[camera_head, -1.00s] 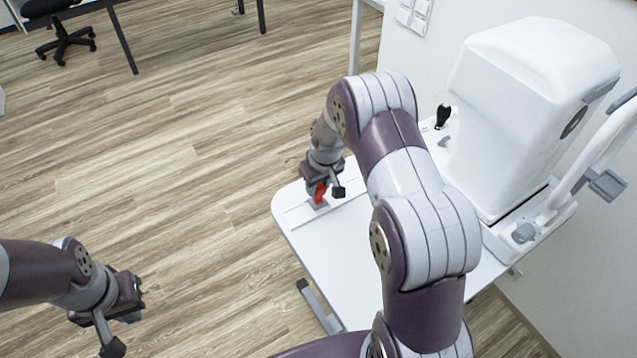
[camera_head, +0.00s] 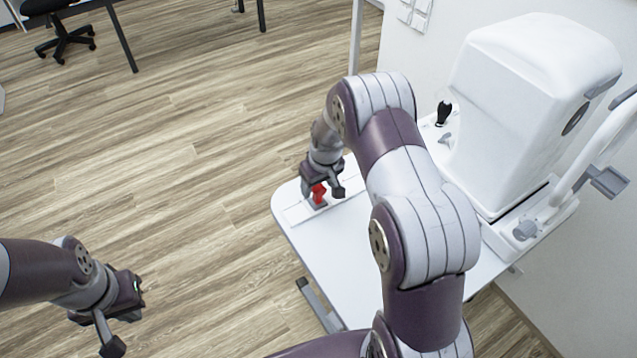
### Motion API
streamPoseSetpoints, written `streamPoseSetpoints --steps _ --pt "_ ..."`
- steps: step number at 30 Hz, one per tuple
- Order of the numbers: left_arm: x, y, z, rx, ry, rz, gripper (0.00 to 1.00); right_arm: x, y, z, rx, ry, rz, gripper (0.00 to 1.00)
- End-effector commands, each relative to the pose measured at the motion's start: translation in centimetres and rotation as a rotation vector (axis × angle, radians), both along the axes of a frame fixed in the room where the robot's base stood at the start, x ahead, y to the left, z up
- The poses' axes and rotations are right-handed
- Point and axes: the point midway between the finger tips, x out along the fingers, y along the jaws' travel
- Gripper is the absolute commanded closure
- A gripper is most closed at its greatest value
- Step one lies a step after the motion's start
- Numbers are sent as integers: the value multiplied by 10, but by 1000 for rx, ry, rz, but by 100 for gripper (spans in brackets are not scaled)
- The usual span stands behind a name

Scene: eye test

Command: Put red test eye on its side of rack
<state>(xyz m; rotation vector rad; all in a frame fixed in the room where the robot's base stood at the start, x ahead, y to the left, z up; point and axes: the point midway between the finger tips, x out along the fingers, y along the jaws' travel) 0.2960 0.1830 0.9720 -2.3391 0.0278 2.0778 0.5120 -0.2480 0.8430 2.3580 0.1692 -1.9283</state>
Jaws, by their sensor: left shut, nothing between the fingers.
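The red test eye (camera_head: 319,194) is at the far left end of the white table, upright on a small grey holder (camera_head: 317,204) on a pale strip (camera_head: 298,214). My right gripper (camera_head: 318,184) is directly above it, pointing down at its top. Its fingers are too small and partly hidden to show whether they grip the eye or only surround it. My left gripper (camera_head: 137,291) is shut and empty, over the floor at the lower left, well apart from the table. I cannot make out which part is the rack or its sides.
A large white machine (camera_head: 530,110) stands on the right of the table (camera_head: 330,262), with a black-knobbed joystick (camera_head: 443,113) beside it. My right arm crosses the table and hides its middle. Open wooden floor lies left; an office chair (camera_head: 62,40) stands far back.

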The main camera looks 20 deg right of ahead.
Motion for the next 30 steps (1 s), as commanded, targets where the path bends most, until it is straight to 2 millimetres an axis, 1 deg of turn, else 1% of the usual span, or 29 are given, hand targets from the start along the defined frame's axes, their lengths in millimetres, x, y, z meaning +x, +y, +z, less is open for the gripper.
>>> streamPoseSetpoints --steps 5,8,16,18,21,25,30 --pt "0 0 0 0 0 0 100 0 0 2 0 0 0 35" --pt "0 0 -1 0 0 0 100 -2 -1 15 -1 -3 0 35" --pt "0 0 -4 0 0 0 100 -16 -3 86 -1 -5 -1 35" --pt "0 0 -4 0 0 0 100 -20 -3 101 -1 -3 0 35" --pt "0 0 -5 0 0 0 100 -23 -3 116 -1 -2 0 35" --pt "0 0 -5 0 0 0 100 -25 -4 124 0 1 1 35" --pt "0 0 -5 0 0 0 100 -25 -4 125 2 0 -9 35"
